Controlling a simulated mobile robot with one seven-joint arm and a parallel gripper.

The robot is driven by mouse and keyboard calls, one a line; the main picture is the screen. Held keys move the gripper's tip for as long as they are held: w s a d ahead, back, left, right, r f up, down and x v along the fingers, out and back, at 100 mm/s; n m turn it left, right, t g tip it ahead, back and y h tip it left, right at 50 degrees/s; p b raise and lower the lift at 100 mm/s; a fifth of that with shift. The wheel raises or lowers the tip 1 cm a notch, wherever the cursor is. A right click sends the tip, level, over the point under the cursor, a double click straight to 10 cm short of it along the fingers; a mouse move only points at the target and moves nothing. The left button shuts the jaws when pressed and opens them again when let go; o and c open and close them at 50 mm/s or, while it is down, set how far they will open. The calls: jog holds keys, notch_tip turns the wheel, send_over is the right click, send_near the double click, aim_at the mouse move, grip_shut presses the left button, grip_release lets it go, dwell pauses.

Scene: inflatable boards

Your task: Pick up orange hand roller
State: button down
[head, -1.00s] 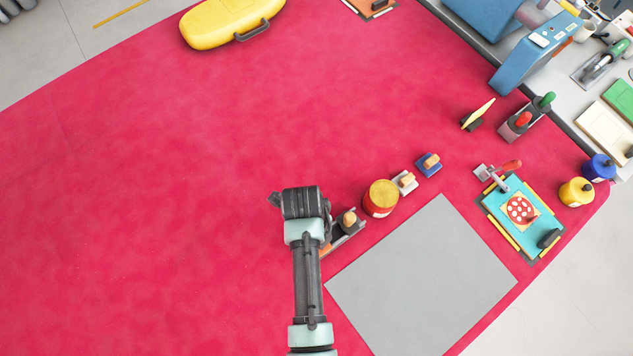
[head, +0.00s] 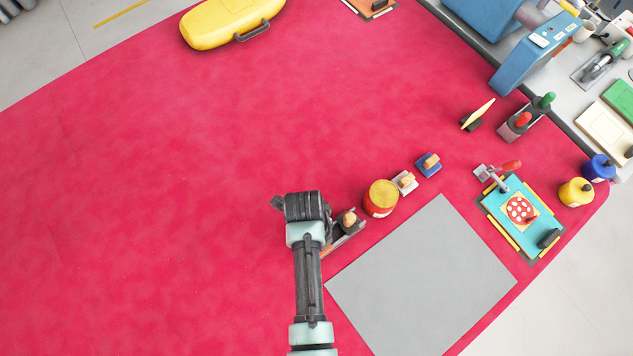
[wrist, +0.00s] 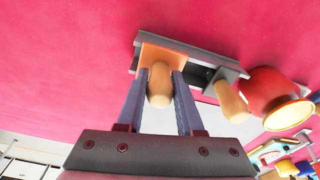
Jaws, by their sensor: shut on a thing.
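The orange hand roller (wrist: 160,52) shows in the wrist view as an orange block with a rounded pale wooden handle, at the left end of a dark grey holder (wrist: 205,52). My gripper (wrist: 160,76) has one finger on each side of the wooden handle and is shut on it. I cannot tell whether the roller is clear of the holder. In the head view, my arm hides the gripper and most of the roller. The holder (head: 347,233) shows there just right of my wrist.
A second wooden-handled tool (wrist: 230,102) sits in the holder beside the roller. A red tub with a yellow top (head: 381,198) stands close to the right, with small wooden-handled blocks (head: 406,182) beyond. A grey sheet (head: 420,280) lies nearby. The red mat (head: 150,180) is clear leftward.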

jog(key=shift+r+b, duration=0.4)
jog(key=shift+r, duration=4.6)
jog(key=c, duration=1.2)
grip_release()
grip_shut()
